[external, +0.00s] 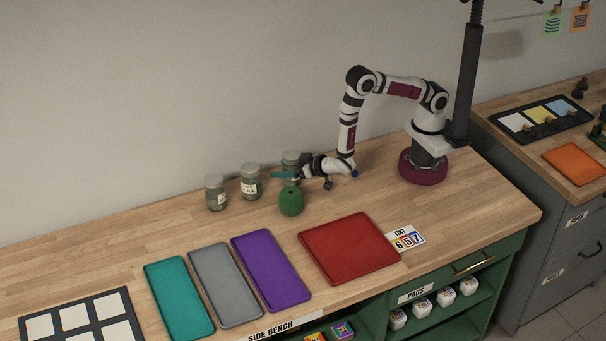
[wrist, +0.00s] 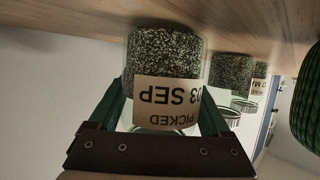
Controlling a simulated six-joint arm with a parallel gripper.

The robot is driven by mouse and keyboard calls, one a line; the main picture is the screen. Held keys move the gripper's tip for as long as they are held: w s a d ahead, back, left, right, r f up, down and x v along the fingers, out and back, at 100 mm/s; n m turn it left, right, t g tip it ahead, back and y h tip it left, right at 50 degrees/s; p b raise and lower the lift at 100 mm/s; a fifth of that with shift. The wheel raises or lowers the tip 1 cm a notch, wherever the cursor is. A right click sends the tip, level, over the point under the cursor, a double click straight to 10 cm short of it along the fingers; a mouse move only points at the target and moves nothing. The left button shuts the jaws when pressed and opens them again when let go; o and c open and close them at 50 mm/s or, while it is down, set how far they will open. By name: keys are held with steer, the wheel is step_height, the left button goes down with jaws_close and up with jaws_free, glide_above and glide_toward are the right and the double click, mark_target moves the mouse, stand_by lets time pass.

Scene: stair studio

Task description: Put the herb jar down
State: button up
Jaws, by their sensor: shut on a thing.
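My gripper (external: 277,175) is shut on a herb jar (external: 291,157), the rightmost of three glass jars along the back of the bench. In the wrist view, which is upside down, the jar (wrist: 163,50) sits between the two green fingers of my gripper (wrist: 164,92). It is filled with dark green flecked herbs and has a pale label reading PICKED 03 SEP. The jar looks upright. Its base is at or very close to the wooden bench top (wrist: 60,15); I cannot tell if it touches.
Two similar jars (external: 250,182) (external: 215,192) stand to the left. A round green ribbed object (external: 291,202) is just in front of my gripper. Teal (external: 179,297), grey (external: 226,285), purple (external: 271,268) and red (external: 349,248) trays lie along the front.

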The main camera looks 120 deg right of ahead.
steer(key=shift+f, duration=0.15)
steer(key=o, duration=1.5)
